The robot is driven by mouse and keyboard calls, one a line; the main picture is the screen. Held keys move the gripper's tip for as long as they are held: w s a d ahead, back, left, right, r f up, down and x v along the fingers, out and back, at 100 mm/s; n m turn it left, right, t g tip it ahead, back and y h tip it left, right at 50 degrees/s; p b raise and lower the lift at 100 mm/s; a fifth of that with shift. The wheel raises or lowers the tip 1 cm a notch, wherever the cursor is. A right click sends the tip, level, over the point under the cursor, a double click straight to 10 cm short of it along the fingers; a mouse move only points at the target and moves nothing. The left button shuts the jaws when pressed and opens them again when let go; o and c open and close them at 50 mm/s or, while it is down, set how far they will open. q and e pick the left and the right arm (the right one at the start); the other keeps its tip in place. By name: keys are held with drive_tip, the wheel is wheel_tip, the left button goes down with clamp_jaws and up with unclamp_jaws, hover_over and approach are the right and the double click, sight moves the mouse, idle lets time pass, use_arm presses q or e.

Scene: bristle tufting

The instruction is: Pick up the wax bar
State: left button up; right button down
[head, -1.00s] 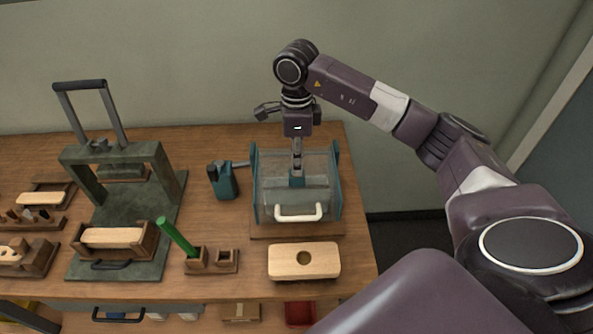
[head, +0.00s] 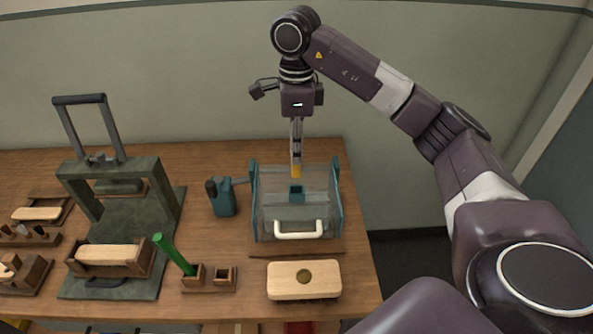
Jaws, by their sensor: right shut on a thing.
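The wax bar (head: 296,171) shows as a small yellow piece at the fingertips of my right gripper (head: 296,160), in the head view. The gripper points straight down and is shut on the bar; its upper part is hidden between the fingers. The bar is above a small teal holder (head: 296,192) in a clear box with teal end plates (head: 254,205) and appears clear of it. My left gripper is out of view.
A teal tool (head: 222,198) stands left of the box. A pale block with a hole (head: 304,280) lies in front. A green rod (head: 175,254) leans in a wooden holder (head: 194,277). A dark green press (head: 120,190) with a raised handle stands left.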

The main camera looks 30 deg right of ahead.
wheel_tip(320, 180, up, 12)
drive_tip(key=p, duration=0.2)
drive_tip(key=shift+f, duration=0.15)
idle(0.6)
